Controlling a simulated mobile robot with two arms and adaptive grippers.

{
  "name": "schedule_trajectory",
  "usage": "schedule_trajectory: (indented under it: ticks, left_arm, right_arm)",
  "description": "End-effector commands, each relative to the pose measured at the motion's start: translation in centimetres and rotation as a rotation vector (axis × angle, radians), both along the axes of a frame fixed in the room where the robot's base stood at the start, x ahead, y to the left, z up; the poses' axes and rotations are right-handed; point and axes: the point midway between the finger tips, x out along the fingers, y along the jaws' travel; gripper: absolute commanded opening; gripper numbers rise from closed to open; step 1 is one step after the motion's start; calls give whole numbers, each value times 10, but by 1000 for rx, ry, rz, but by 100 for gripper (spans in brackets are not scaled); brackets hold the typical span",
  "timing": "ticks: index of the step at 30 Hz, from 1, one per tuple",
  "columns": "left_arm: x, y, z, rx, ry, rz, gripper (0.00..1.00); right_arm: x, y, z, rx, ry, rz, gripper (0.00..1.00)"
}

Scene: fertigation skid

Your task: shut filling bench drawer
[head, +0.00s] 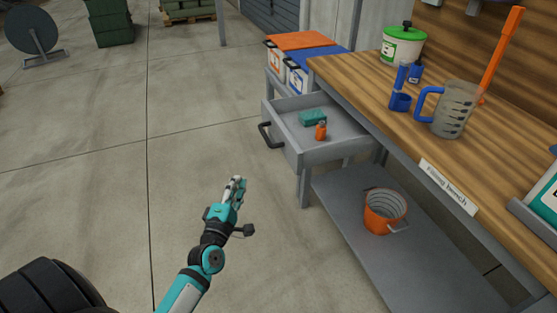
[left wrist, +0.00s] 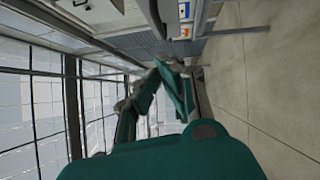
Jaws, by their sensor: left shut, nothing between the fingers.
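The filling bench drawer (head: 337,153) is pulled out at the far end of the wooden-topped filling bench (head: 385,98). It is grey with a dark handle (head: 268,136) on its front. A teal block-like item (head: 312,117) and a small orange item (head: 321,131) lie inside. My left gripper (head: 237,181) is shut and empty, in front of the drawer and to the left of it in the head view, apart from the handle. The left wrist view shows its teal fingers (left wrist: 174,90) against a tilted room. My right gripper is not in view.
An orange bucket (head: 383,211) stands on the bench's lower shelf (head: 405,262). A measuring jug (head: 453,110), a blue scoop (head: 400,98) and a white tub with a green lid (head: 401,45) stand on the bench top. Bins with orange and blue lids (head: 300,41) stand beyond the drawer.

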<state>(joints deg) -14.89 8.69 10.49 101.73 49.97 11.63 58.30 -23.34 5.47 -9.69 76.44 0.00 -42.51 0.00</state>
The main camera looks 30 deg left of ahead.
Motion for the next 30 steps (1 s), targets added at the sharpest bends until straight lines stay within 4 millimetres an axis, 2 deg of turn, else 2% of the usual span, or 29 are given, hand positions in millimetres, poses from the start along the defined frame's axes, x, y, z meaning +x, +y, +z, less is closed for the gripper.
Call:
schedule_trajectory:
  ticks: [5, 16, 18, 24, 30]
  left_arm:
    - [23, 6, 6, 0, -3, 0, 0]
    - [98, 27, 14, 4, 1, 0, 0]
    - [107, 18, 16, 0, 1, -2, 0]
    - [124, 8, 20, 3, 3, -1, 0]
    - [128, 6, 20, 4, 4, -2, 0]
  right_arm:
    - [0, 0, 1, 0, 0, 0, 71]
    - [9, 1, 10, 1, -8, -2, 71]
    - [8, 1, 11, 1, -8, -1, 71]
    - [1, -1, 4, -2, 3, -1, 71]
    - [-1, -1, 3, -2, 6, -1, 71]
